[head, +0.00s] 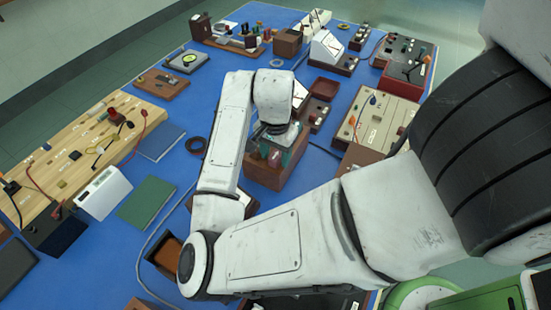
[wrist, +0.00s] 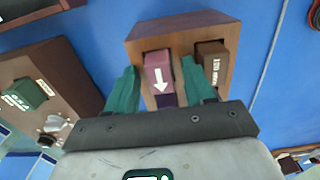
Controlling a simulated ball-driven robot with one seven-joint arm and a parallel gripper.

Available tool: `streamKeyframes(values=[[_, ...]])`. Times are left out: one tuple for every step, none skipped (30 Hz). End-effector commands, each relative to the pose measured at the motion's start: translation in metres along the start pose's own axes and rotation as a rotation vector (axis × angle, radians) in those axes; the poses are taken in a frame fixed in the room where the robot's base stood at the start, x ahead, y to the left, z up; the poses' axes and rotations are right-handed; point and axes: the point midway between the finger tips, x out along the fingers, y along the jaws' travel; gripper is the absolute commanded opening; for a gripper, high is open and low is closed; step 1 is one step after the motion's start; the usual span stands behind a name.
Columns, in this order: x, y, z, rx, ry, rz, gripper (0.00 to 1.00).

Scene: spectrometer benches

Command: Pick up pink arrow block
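The pink arrow block (wrist: 158,72) has a white arrow on its face. It sits in a brown wooden holder (wrist: 137,47) beside a brown labelled block (wrist: 213,64). My gripper (wrist: 159,82) is open, with one green finger on each side of the pink block and small gaps visible. In the head view, my gripper (head: 284,150) is low over the wooden holder (head: 271,177) near the middle of the blue bench. A bit of the pink block (head: 274,156) shows between the fingers. The block's lower part is hidden by the gripper body in the wrist view.
The blue bench (head: 196,172) is crowded with instruments. A brown box with a green block (wrist: 30,92) stands left of the holder in the wrist view.

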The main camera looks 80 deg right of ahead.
Motion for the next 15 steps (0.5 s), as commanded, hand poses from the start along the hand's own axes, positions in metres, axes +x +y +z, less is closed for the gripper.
streamKeyframes(values=[[-0.0002,-0.0001,0.0000,0.000,0.000,0.000,0.48],[-0.0002,-0.0001,0.0000,0.000,0.000,0.000,0.45],[-0.0002,-0.0001,0.0000,0.000,0.000,0.000,0.41],[-0.0003,-0.0001,0.0001,0.000,0.000,0.000,0.38],[-0.0003,-0.0001,0.0001,0.000,0.000,0.000,0.35],[-0.0003,-0.0001,0.0001,0.000,0.000,0.000,0.32],[-0.0003,-0.0001,0.0001,0.000,0.000,0.000,0.29],[-0.0003,-0.0001,0.0001,0.000,0.000,0.000,0.26],[-0.0003,-0.0001,0.0001,0.000,0.000,0.000,0.22],[-0.0003,-0.0001,0.0001,0.000,0.000,0.000,0.19],[-0.0004,-0.0002,0.0001,0.000,0.000,0.000,0.16],[-0.0004,-0.0001,0.0001,0.000,0.000,0.000,0.12],[-0.0004,-0.0001,0.0001,0.000,0.000,0.000,0.10],[-0.0004,-0.0001,0.0001,0.000,0.000,0.000,0.07],[-0.0004,-0.0002,0.0001,0.000,0.000,0.000,0.03]])
